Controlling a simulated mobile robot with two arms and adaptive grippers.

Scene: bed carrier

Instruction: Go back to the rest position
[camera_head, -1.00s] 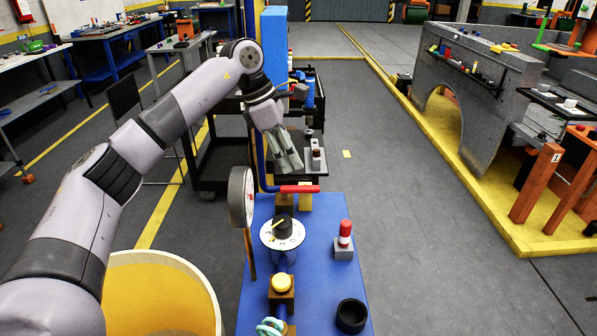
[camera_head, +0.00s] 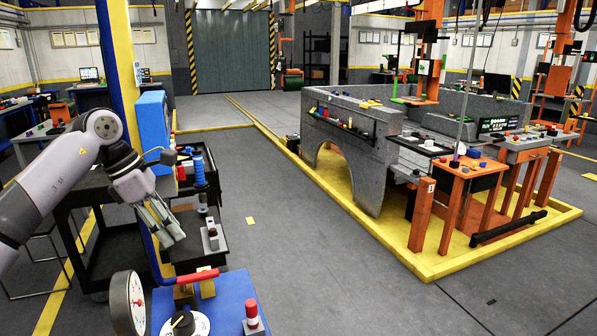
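My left arm comes in from the left, bent at the elbow, with its gripper (camera_head: 168,232) hanging in the air. The gripper points down and right, above the far end of the blue bench (camera_head: 232,290) and beside the black cart (camera_head: 85,235). Its fingers overlap in this view, so whether they are open or shut is unclear. I see nothing held in it. A red-handled valve (camera_head: 197,276) is below it on the bench. My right gripper is not in view.
The bench carries a round gauge (camera_head: 128,302), a black knob on a white dial (camera_head: 184,323) and a red-topped button (camera_head: 252,311). A grey machine bed (camera_head: 352,160) stands on a yellow-edged platform at right. Open grey floor (camera_head: 300,270) lies between.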

